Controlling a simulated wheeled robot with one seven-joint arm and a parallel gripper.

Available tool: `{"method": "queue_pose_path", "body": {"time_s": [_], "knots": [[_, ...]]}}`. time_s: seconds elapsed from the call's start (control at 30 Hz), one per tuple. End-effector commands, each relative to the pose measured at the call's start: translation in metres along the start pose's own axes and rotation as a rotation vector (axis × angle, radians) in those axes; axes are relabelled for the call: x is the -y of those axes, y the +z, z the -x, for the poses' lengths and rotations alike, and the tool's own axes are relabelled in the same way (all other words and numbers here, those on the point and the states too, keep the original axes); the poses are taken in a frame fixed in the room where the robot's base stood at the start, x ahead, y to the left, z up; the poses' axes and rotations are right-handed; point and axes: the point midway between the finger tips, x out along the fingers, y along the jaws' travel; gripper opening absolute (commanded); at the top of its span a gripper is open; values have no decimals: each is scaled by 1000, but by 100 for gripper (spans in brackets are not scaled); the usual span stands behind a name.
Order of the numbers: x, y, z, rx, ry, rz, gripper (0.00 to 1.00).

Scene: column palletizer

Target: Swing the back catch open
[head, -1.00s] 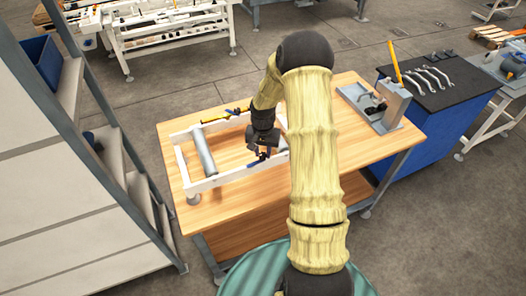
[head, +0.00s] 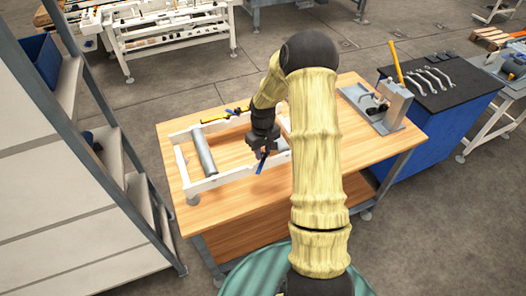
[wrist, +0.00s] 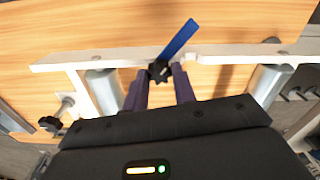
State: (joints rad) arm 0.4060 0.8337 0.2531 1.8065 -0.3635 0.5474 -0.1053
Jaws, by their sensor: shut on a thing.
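A white frame (head: 182,160) with grey rollers lies on the wooden table. A catch with a blue handle (head: 262,163) sits on its near rail. In the wrist view the blue handle (wrist: 178,40) slants away from the rail, out over the wood, from a black knob (wrist: 158,70). My gripper (head: 262,146) is at this catch. In the wrist view its two fingers (wrist: 158,80) are on either side of the knob and shut on it. A second catch, with a yellow handle (head: 214,119), is on the far rail, apart from my gripper.
A grey fixture (head: 392,104) stands at the table's right rear. A blue cabinet with wrenches (head: 432,78) is beyond it on the right. A shelf rack (head: 110,150) is close on the left. The table front (head: 225,205) is clear.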

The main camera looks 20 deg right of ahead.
Motion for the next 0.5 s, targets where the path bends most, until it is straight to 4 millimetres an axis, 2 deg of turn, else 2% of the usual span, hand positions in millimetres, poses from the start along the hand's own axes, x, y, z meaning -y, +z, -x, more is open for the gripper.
{"method": "queue_pose_path", "body": {"time_s": [0.2, 0.5], "knots": [[-1, 0, 1, -2, 2, 73, 4], [-1, 0, 1, -2, 2, 91, 4]]}}
